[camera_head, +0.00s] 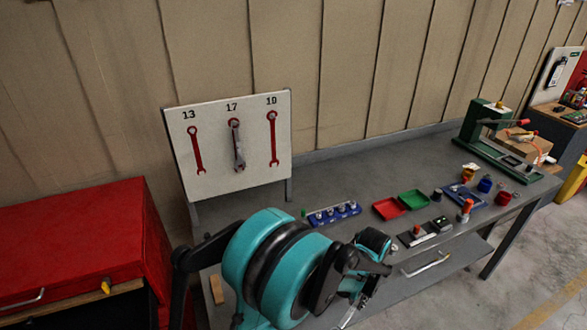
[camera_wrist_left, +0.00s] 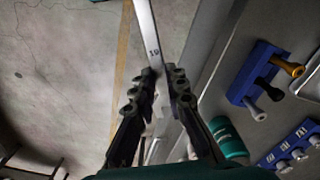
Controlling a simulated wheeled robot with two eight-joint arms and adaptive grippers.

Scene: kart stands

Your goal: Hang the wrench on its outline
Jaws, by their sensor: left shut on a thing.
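A white tool board (camera_head: 215,178) stands upright at the back of the bench, with red outlines under the numbers 13, 17 and one that reads 10 or 19. A grey wrench (camera_head: 239,155) hangs on the middle outline, under 17. The left (camera_head: 197,150) and right (camera_head: 273,140) outlines are bare. My left gripper (camera_wrist_left: 160,82) is shut on a flat steel wrench (camera_wrist_left: 147,35) marked with a number like 19. The wrench's far end is cut off in the left wrist view. In the head view this gripper (camera_head: 358,293) is low, in front of the bench, right of the board.
The grey bench (camera_head: 370,165) holds a blue socket rack (camera_head: 333,213), a red tray (camera_head: 389,208), a green tray (camera_head: 414,199) and a green press (camera_head: 495,145). A red cabinet (camera_head: 75,235) stands at left. The bench top between board and press is clear along the back.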

